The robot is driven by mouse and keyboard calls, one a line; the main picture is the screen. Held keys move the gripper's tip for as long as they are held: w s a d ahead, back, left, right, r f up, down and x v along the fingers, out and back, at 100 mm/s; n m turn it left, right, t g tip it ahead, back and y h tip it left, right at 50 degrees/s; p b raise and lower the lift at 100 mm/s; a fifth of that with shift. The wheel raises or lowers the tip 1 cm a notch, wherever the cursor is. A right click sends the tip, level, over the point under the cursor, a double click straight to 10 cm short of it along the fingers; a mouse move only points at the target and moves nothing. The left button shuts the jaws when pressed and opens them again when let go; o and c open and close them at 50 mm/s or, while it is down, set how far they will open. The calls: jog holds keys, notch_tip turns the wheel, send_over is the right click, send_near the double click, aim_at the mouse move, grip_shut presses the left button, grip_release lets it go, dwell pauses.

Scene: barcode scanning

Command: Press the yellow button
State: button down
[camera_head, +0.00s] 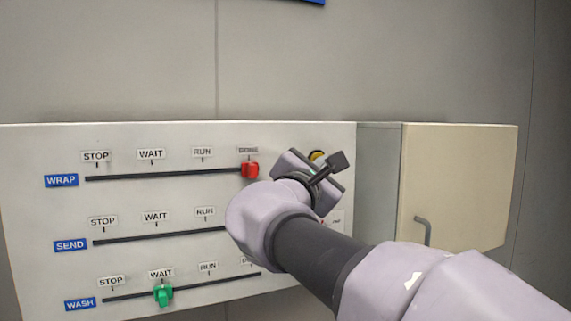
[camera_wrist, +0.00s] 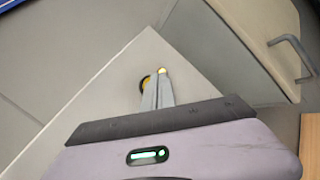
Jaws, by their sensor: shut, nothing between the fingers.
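The yellow button (camera_head: 317,155) is near the upper right corner of the white panel, partly hidden behind my gripper (camera_head: 337,160) in the head view. In the wrist view a small part of the yellow button (camera_wrist: 144,82) shows just left of my gripper's fingertips (camera_wrist: 158,78). A bright yellow spot (camera_wrist: 162,70) shows at the tips' far end. My gripper is shut and empty, with its fingers close to the button. I cannot tell whether the tips touch it.
The white panel (camera_head: 40,220) has three slider rows, WRAP, SEND and WASH. A red knob (camera_head: 250,170) sits at the right end of WRAP. A green knob (camera_head: 163,295) sits at WAIT on WASH. A beige cabinet door (camera_head: 465,170) with a grey handle (camera_head: 423,228) is to the right.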

jog(key=s+b, duration=0.1)
jog(key=s, duration=0.1)
jog(key=s+d+b, duration=0.1)
jog(key=s, duration=0.2)
jog(key=shift+s+d+b, duration=0.3)
jog(key=shift+d+b, duration=0.1)
